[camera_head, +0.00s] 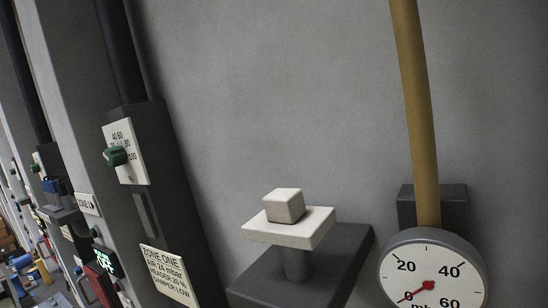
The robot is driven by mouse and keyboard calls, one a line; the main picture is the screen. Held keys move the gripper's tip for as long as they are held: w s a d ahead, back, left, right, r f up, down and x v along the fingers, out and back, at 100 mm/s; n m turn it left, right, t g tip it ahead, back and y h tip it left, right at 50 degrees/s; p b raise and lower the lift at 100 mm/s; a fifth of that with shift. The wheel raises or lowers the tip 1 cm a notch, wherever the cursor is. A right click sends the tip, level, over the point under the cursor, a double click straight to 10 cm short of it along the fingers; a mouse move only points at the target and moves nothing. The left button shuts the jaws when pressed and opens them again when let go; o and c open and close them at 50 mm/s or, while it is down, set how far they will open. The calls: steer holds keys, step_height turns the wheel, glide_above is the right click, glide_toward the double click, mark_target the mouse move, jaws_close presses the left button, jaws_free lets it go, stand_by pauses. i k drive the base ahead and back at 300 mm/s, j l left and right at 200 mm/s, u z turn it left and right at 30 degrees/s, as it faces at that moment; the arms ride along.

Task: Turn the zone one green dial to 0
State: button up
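The green dial (115,156) sits on a white scale plate (135,172) near the top of a dark upright panel at the left. The plate carries numbers such as 40, 60 and 100. The dial is seen from the side, so I cannot tell which number it points to. Below it, a white sign (168,276) on the same panel reads ZONE ONE, AIR 24 mbar, with further lines on header and damper. My gripper does not show in this view.
A white block (284,206) rests on a pale square plate (290,232) on a dark pedestal at lower middle. A round gauge (433,270) with a red needle hangs below a yellow pipe (415,110) at right. More panels recede at far left.

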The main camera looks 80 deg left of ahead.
mark_target(115, 156)
steer(key=u, duration=2.5)
